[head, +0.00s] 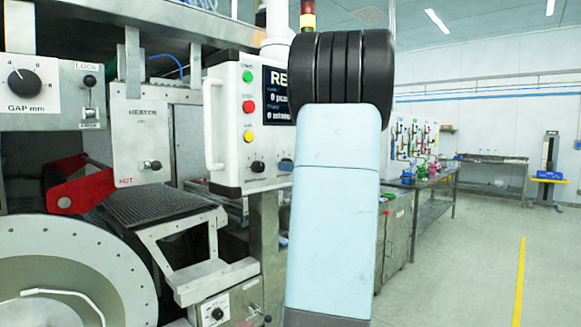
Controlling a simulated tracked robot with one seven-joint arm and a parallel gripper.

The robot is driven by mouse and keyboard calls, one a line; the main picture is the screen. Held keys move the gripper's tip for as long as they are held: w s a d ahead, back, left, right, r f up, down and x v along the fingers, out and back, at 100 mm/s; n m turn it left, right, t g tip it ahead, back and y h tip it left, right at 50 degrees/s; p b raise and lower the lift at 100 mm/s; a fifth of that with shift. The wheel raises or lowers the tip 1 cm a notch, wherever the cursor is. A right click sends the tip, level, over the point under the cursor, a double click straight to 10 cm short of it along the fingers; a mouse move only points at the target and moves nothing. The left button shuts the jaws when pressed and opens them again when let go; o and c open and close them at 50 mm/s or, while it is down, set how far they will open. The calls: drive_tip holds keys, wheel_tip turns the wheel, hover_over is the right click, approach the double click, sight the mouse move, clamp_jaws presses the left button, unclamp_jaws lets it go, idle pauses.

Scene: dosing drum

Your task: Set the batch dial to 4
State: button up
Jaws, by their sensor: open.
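No knob in the head view is legibly marked as the batch dial. A black knob (216,312) with a white plate around it sits on a small grey box at the bottom; its marks are too small to read. A large black knob (25,85) at the far left is labelled GAP mm, with a 4 showing beside it. Two small knobs, one dark (258,167) and one blue-grey (286,164), sit low on the white control panel (228,130). My arm covers the panel's right part. My gripper is not in view.
A red lever arm (80,192) and a dark grating (155,203) stand out from the machine, above a large round drum end (70,280). A white handle (212,125) projects from the panel. A long workbench (430,185) stands behind; the floor at right is clear.

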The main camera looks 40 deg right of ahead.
drive_tip(key=shift+w, duration=0.6)
drive_tip(key=shift+c, duration=0.3)
drive_tip(key=c, duration=1)
drive_tip(key=shift+m, duration=1.1)
drive_tip(key=o, duration=1.1)
drive_tip(key=shift+a, duration=0.1)
drive_tip(key=shift+c, duration=0.2)
drive_tip(key=s+d, duration=0.1)
drive_tip(key=s, duration=1.2)
drive_tip(key=shift+s, duration=0.4)
